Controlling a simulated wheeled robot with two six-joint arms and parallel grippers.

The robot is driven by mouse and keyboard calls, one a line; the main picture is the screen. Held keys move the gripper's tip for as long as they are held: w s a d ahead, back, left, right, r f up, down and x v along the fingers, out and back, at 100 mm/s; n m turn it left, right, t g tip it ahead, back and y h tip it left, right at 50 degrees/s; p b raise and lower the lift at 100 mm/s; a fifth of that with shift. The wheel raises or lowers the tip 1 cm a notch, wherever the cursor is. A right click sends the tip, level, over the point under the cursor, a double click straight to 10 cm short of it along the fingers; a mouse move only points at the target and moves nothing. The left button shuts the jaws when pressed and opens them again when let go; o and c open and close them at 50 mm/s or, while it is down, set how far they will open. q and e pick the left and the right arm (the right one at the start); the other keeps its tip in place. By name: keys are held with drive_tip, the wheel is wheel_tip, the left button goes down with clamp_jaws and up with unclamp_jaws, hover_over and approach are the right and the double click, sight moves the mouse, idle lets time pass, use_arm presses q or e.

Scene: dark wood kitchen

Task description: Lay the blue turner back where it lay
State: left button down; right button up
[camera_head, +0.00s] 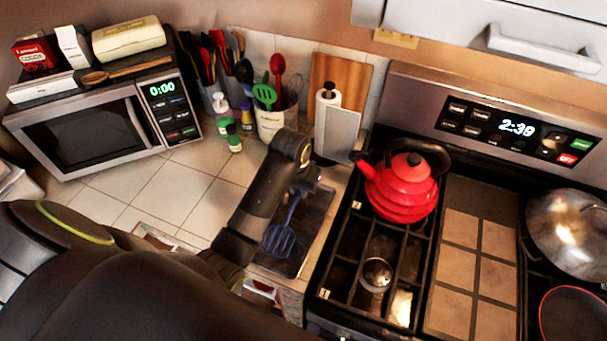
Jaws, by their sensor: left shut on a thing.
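The blue turner (281,239) has a slotted head and a thin handle. Its head is over a dark tray or board (313,222) on the counter just left of the stove. I cannot tell whether the head touches that surface. My left gripper (303,184) is shut on the turner's handle near its upper end and hides part of it. My left arm comes in from the lower left and covers part of the counter. My right gripper is not in view.
A red kettle (401,187) stands on the stove close to the right. A paper towel holder (336,128) and a utensil crock (271,122) stand behind my gripper. A microwave (100,122) is at left. Tiled counter (160,190) between is clear.

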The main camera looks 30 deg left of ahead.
use_arm(q)
drive_tip(key=f, duration=0.2)
drive_tip(key=shift+s+d+f, duration=0.1)
drive_tip(key=shift+s+f, duration=0.2)
drive_tip(key=shift+s, duration=0.1)
drive_tip(key=f, duration=0.3)
drive_tip(key=shift+w, duration=0.25)
drive_tip(key=shift+f, duration=0.8)
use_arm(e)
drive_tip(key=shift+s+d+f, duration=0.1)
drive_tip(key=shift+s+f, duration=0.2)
use_arm(q)
drive_tip(key=c, duration=1.2)
unclamp_jaws()
drive_tip(key=shift+c, duration=0.2)
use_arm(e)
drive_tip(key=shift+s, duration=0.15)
